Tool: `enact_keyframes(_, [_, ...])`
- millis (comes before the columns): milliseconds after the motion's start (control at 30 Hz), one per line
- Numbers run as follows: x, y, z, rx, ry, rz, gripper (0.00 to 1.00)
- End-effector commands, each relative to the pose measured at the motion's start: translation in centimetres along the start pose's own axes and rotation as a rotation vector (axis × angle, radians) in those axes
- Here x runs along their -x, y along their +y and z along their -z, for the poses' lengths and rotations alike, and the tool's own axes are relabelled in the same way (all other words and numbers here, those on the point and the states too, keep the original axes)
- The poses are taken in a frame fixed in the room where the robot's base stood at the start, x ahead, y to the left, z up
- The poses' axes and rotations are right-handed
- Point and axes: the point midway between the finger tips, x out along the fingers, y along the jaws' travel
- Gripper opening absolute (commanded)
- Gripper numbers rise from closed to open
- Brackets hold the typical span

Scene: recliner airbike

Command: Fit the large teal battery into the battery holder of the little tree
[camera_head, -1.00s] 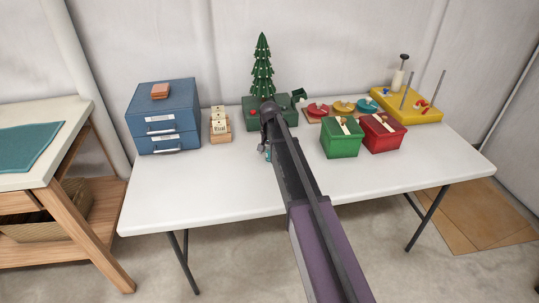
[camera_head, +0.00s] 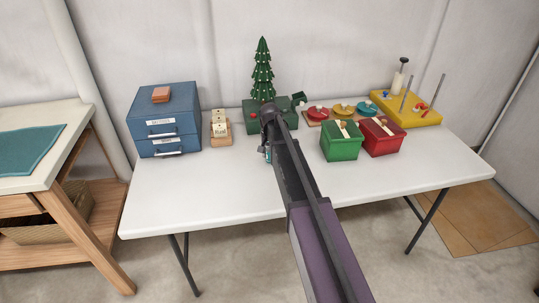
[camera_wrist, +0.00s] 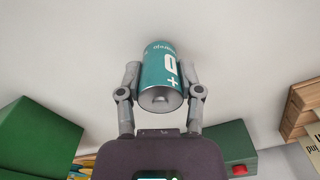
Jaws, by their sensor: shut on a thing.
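The large teal battery (camera_wrist: 160,72) is between the two fingers of my gripper (camera_wrist: 160,85) in the wrist view, with its plus mark and one end facing the camera. My gripper is shut on it, above the white table. In the head view my arm hides most of the battery, and only a small teal bit (camera_head: 268,155) shows. The little tree (camera_head: 262,72) stands on a green base (camera_head: 252,115) with a red button, behind my gripper. A small dark green open part (camera_head: 298,99) is at the base's right end. The inside of the battery holder cannot be made out.
A blue drawer cabinet (camera_head: 163,118) and a wooden card stand (camera_head: 220,130) are on the left. A green box (camera_head: 341,143) and a red box (camera_head: 382,138) stand to the right. Coloured dishes and a yellow pegged board (camera_head: 410,108) are behind them. The table's front left (camera_head: 190,200) is clear.

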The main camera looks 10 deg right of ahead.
Motion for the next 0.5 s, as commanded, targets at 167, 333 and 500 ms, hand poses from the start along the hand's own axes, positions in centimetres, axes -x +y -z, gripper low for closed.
enact_keyframes(167, [1.7, 0.0, 0.0, 0.0, 0.0, 0.0, 0.0])
enact_keyframes(333, [3.0, 0.2, -0.4, 0.0, 0.0, 0.0, 0.0])
enact_keyframes(500, [3.0, 2.1, -4.2, 0.0, 0.0, 0.0, 0.0])
